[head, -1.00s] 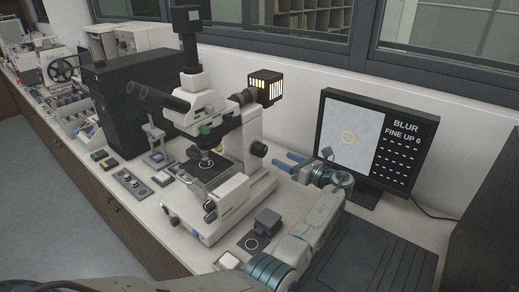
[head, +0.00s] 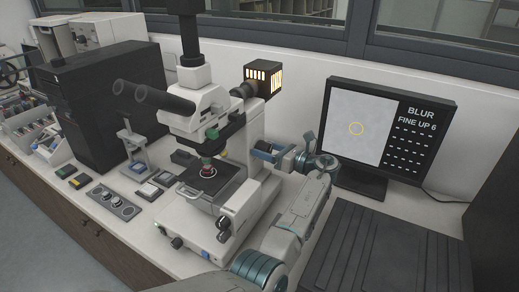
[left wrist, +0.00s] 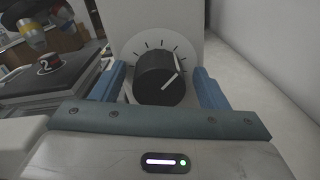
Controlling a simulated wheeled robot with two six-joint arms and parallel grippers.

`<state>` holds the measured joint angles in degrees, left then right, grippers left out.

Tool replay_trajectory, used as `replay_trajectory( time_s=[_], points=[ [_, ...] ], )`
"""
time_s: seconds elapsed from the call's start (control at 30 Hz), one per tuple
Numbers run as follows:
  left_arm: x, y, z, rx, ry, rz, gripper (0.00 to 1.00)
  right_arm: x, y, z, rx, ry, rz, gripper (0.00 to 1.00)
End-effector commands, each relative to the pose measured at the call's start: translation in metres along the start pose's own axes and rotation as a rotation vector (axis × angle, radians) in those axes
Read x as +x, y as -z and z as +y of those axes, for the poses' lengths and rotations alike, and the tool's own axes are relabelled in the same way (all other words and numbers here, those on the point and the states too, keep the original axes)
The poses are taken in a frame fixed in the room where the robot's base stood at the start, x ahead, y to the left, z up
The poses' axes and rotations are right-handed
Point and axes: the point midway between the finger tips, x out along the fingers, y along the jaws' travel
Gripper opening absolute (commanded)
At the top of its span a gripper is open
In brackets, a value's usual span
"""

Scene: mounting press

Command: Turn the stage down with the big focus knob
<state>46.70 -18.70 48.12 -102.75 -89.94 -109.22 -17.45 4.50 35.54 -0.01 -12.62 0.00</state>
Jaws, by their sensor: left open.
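In the left wrist view the big focus knob (left wrist: 155,80) is black with a white pointer line, in front of a white dial with black ticks. My left gripper (left wrist: 160,88) is open, with one blue finger on each side of the knob; I cannot tell whether they touch it. In the head view this gripper (head: 265,152) is at the microscope's right side and hides the knob. My right gripper is not in view.
A monitor (head: 387,135) at the right reads BLUR and FINE UP 6, with a yellow ring on its picture. A black box (head: 105,95) stands left of the microscope. A smaller knob (head: 223,236) sits low on the microscope's base.

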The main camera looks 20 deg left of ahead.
Motion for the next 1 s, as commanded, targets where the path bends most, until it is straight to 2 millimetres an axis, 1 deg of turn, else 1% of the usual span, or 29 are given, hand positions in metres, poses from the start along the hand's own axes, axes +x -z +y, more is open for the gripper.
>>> replay_trajectory(
  time_s=[0.07, 0.23, 0.37, 0.4, 0.47, 0.77, 1.0],
  points=[
    [-0.001, 0.0, 0.0, 0.0, 0.0, 0.0, 0.68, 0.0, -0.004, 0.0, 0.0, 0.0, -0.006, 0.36],
    [0.0, 0.0, 0.0, 0.0, 0.0, 0.0, 0.68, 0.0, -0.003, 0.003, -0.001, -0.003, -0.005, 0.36],
    [0.0, 0.0, 0.0, 0.0, 0.0, 0.0, 0.42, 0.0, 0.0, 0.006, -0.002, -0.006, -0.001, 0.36],
    [0.0, 0.0, 0.0, 0.0, 0.0, 0.0, 0.35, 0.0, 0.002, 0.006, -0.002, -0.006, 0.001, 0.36],
    [0.0, 0.0, 0.0, 0.0, 0.0, 0.0, 0.23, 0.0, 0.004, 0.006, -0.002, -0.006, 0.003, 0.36],
    [0.0, 0.001, 0.0, -0.034, 0.0, -0.001, 0.23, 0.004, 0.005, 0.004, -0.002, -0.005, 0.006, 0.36],
    [0.0, 0.003, 0.0, -0.169, 0.0, -0.004, 0.23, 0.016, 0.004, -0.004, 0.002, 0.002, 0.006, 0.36]
  ],
)
